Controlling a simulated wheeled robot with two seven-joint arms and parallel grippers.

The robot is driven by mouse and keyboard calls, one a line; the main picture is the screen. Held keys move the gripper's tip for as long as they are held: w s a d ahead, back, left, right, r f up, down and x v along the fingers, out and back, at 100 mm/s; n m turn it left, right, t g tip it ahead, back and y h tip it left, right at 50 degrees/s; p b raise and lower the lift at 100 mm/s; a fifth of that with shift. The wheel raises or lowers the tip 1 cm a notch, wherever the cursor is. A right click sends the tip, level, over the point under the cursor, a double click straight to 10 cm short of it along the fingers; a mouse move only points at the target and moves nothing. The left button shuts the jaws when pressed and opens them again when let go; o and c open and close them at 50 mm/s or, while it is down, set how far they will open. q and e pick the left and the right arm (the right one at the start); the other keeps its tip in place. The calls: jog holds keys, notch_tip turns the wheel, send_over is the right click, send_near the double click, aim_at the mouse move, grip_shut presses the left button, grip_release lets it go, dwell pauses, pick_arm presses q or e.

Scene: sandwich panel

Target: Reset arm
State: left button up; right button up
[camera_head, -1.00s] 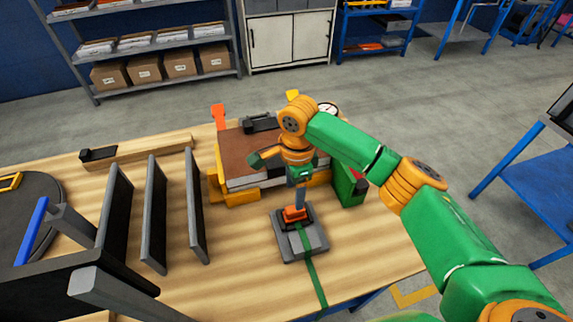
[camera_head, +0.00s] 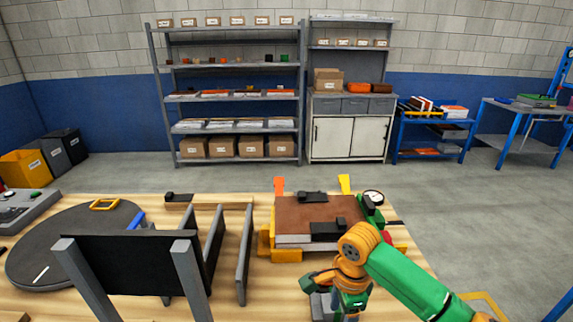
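My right arm comes in from the lower right in green and orange. My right gripper (camera_head: 345,303) points down at the bottom edge of the view, in front of the panel fixture. Its fingertips are hidden or cut off, so I cannot tell if it is open or shut. A grey block (camera_head: 320,303) shows partly beneath it. The sandwich panel (camera_head: 290,215), brown on top with pale layers at its edge, lies in a yellow fixture (camera_head: 265,243) on the wooden table. Black blocks (camera_head: 327,229) rest on the panel. My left gripper is not in view.
Upright dark plates (camera_head: 244,255) stand left of the fixture. A black rack with grey posts (camera_head: 130,262) and a round dark turntable (camera_head: 50,245) are further left. A dial gauge (camera_head: 373,197) stands right of the panel. Shelves (camera_head: 228,110) line the back wall; the floor between is clear.

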jog(key=s+a+f+n+t+y, duration=0.1)
jog(key=s+a+f+n+y, duration=0.2)
jog(key=s+a+f+n, duration=0.65)
jog(key=s+d+n+t+h, duration=0.15)
jog(key=s+d+n, duration=0.25)
jog(key=d, duration=0.4)
jog(key=s+d+n+t+h, duration=0.1)
jog(key=s+d+n+h, duration=0.1)
jog(key=s+d+n, duration=0.4)
notch_tip(320, 180, down, 10)
jog(key=w+d+m, duration=0.1)
jog(key=s+d+f+g, duration=0.2)
jog(key=s+f, duration=1.2)
jog(key=f, duration=0.3)
jog(key=shift+d+f+b, duration=0.15)
jog(key=shift+f+b, duration=0.1)
jog(key=shift+b, duration=0.1)
jog(key=shift+g, duration=0.25)
